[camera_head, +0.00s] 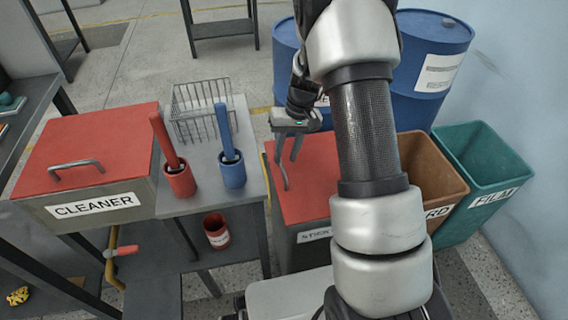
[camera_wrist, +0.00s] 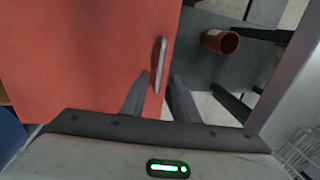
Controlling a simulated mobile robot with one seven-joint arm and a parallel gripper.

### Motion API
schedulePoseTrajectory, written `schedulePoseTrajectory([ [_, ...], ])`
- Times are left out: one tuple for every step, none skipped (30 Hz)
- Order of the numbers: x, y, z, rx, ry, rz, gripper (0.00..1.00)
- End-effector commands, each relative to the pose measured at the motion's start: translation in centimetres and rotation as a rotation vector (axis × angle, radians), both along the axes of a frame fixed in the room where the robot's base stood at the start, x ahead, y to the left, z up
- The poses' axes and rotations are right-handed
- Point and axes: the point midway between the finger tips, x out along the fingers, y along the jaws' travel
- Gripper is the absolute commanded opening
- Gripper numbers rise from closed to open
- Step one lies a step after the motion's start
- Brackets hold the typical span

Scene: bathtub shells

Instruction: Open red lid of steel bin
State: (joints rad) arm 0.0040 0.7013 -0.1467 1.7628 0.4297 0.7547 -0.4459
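The steel bin (camera_head: 302,250) stands in the middle of the head view, with its label partly hidden by my arm. Its flat red lid (camera_head: 308,190) is closed and also fills the left of the wrist view (camera_wrist: 85,60). A thin metal handle (camera_wrist: 160,58) lies along the lid near its edge; in the head view the handle (camera_head: 284,178) shows by my fingers. My gripper (camera_head: 287,157) is over the lid's left edge. In the wrist view its fingers (camera_wrist: 158,84) are apart, one on each side of the handle's near end. Contact cannot be told.
A grey workbench at left holds a red-lidded cleaner box (camera_head: 85,155), red cup (camera_head: 180,180), blue cup (camera_head: 232,170) and wire basket (camera_head: 200,110). A red container (camera_head: 217,232) sits below. Brown bin (camera_head: 430,170), green bin (camera_head: 485,175) and blue drums (camera_head: 432,55) crowd the right and back.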

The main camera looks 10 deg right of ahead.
Motion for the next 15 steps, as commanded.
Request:
schedulePoseTrajectory([
  [0.0, 0.2, -1.0, -0.001, 0.001, 0.001, 0.28],
  [0.0, 0.3, -1.4, 0.000, 0.002, 0.001, 0.28],
  [-0.1, 0.4, -1.9, 0.000, 0.002, 0.001, 0.28],
  [0.0, 0.4, -2.2, 0.000, 0.002, 0.001, 0.28],
  [0.0, 0.5, -2.4, 0.000, 0.001, 0.001, 0.28],
  [0.0, 0.6, -2.7, 0.000, 0.000, 0.000, 0.28],
  [0.0, 0.6, -2.8, 0.000, 0.000, 0.000, 0.28],
  [0.0, 0.6, -2.9, 0.000, 0.000, 0.000, 0.28],
  [0.0, 0.7, -3.1, 0.000, 0.000, 0.000, 0.28],
  [0.0, 0.7, -3.1, 0.000, 0.000, 0.000, 0.28],
  [0.0, 0.7, -3.2, 0.000, 0.000, 0.000, 0.28],
  [0.0, 0.7, -3.2, 0.000, 0.000, 0.000, 0.28],
  [0.0, 0.7, -3.2, 0.000, 0.000, 0.000, 0.28],
  [0.0, 0.7, -3.2, 0.000, 0.000, 0.000, 0.28],
  [0.0, 0.7, -3.1, 0.000, 0.000, 0.001, 0.28],
])
